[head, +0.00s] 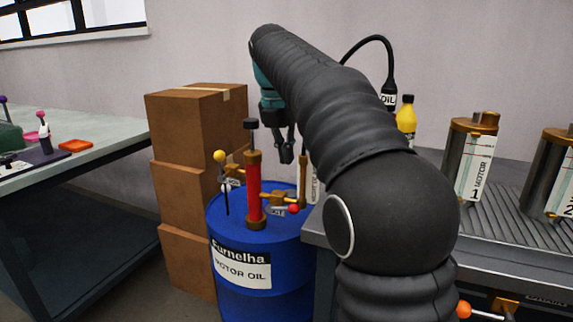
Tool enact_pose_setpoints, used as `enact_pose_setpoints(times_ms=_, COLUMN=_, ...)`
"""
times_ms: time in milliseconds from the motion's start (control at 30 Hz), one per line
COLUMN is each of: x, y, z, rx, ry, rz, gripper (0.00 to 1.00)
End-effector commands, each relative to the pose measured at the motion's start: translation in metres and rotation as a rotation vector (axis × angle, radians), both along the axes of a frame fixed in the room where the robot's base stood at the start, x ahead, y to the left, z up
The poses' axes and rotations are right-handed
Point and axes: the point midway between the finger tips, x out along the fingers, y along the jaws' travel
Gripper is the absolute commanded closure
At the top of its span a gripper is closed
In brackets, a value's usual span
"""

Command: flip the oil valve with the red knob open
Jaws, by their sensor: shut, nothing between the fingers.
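The red knob (293,209) sits at the right end of a brass valve (272,197) on the right side of a red pump tube (254,185). The pump stands on top of a blue oil barrel (240,228) labelled "MOTOR OIL". The knob is low, near the barrel top. My gripper (286,158) points down above and right of the pump, higher than the red knob and apart from it. Its fingers look close together and hold nothing. My arm's dark sleeve hides part of the view right of the barrel.
A yellow knob (219,156) tops a lever left of the pump. Stacked cardboard boxes (184,142) stand behind left. A grey bench (520,248) at right holds motor cylinders (470,160) and a yellow bottle (406,119). A table (95,160) stands far left.

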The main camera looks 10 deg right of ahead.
Motion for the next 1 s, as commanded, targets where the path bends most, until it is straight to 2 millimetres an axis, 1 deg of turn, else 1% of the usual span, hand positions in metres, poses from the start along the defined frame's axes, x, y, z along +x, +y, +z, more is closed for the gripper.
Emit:
enact_pose_setpoints(times_ms=33, x=0.000, y=-0.001, z=-0.012, rx=0.000, ry=0.003, rz=-0.001, gripper=1.00)
enact_pose_setpoints(times_ms=200, x=0.004, y=-0.006, z=-0.043, rx=0.000, ry=0.003, rz=-0.001, gripper=1.00)
enact_pose_setpoints(times_ms=400, x=0.009, y=-0.012, z=-0.079, rx=0.000, ry=0.001, rz=-0.003, gripper=1.00)
enact_pose_setpoints(times_ms=533, x=0.011, y=-0.015, z=-0.098, rx=0.001, ry=0.000, rz=-0.003, gripper=1.00)
enact_pose_setpoints(times_ms=733, x=0.014, y=-0.018, z=-0.115, rx=0.001, ry=0.001, rz=-0.002, gripper=1.00)
enact_pose_setpoints(times_ms=1000, x=0.015, y=-0.018, z=-0.118, rx=0.000, ry=-0.002, rz=-0.002, gripper=1.00)
